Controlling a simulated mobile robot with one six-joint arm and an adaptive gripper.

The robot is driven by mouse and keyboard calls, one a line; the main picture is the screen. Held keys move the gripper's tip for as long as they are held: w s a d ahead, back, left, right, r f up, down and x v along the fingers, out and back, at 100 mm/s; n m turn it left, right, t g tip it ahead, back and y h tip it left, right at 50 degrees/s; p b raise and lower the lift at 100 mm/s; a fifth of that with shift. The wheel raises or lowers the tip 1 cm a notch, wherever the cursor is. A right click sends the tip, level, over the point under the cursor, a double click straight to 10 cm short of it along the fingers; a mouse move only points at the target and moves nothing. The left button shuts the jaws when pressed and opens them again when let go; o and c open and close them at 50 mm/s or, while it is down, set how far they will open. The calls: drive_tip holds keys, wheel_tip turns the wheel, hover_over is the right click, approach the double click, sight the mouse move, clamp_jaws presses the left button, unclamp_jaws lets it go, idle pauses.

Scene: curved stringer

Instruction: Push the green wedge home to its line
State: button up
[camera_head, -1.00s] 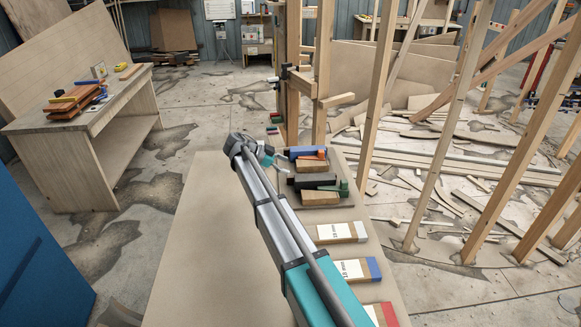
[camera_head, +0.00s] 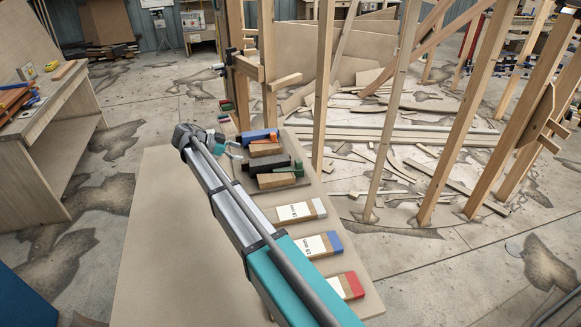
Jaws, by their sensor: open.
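A small green piece (camera_head: 298,168), likely the green wedge, sits at the right end of the dark tray, beside a black block and a tan wood block. Its shape and any line for it are too small to make out. My arm reaches from the bottom of the view to the far left side of the tray. My gripper (camera_head: 232,150) is at its far end, left of the tray and apart from the green piece. It is open, with nothing seen between its fingers.
The tray (camera_head: 262,185) also holds blue and orange pieces. Three labelled blocks with white (camera_head: 318,207), blue (camera_head: 334,242) and red (camera_head: 354,285) ends lie along the board's right edge. The board's left part (camera_head: 165,230) is clear. Upright timber posts (camera_head: 325,85) stand beyond the tray.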

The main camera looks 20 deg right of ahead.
drive_tip(key=shift+d, duration=0.3)
drive_tip(key=c, duration=0.4)
drive_tip(key=d+y+p, duration=0.1)
drive_tip(key=d, duration=0.1)
drive_tip(key=d+g+y+p, duration=0.1)
drive_tip(key=d, duration=0.2)
drive_tip(key=shift+d+f, duration=0.15)
drive_tip(key=shift+d, duration=0.15)
clamp_jaws()
drive_tip(key=d+y+p, duration=0.1)
drive_tip(key=d, duration=0.2)
drive_tip(key=d+y+p, duration=0.2)
drive_tip(key=d, duration=0.1)
drive_tip(key=s+d+g+y+p, duration=0.1)
drive_tip(key=d+y+p, duration=0.1)
drive_tip(key=d, duration=0.2)
drive_tip(key=shift+s+d+f, duration=0.1)
drive_tip(key=s+d+r+t+y+p, duration=0.1)
drive_tip(key=d+r+y+p, duration=0.1)
drive_tip(key=d, duration=0.4)
drive_tip(key=s+d+r+t+y+p, duration=0.1)
drive_tip(key=s+d+r+y+p, duration=0.1)
drive_tip(key=d+y+p, duration=0.3)
drive_tip(key=shift+d+r+y, duration=0.5)
drive_tip(key=shift+d+r, duration=0.25)
drive_tip(key=shift+d, duration=0.55)
